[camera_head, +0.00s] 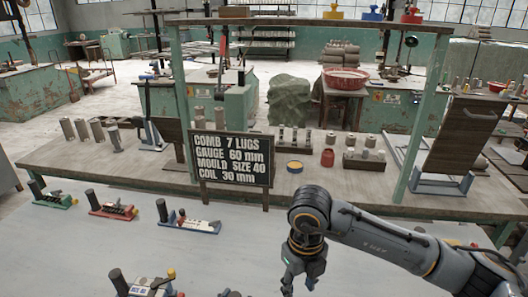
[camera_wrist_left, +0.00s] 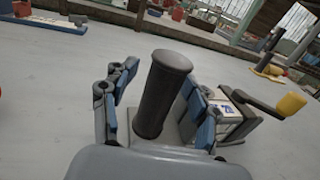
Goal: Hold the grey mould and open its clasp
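Beside the right finger is a grey mould body (camera_wrist_left: 238,118) with a pale label, and a dark lever with a yellow knob (camera_wrist_left: 291,103). The gripper hides most of this mould, and whether the clasp is shut cannot be told. In the head view my right gripper (camera_head: 300,283) points down over the bench, open and empty. My left gripper does not show clearly there.
Green (camera_head: 54,200), red (camera_head: 112,210) and blue-edged (camera_head: 195,225) moulds lie along the bench's left side. Another mould with a yellow knob (camera_head: 171,273) is at the bottom edge. A black sign (camera_head: 232,165) stands behind.

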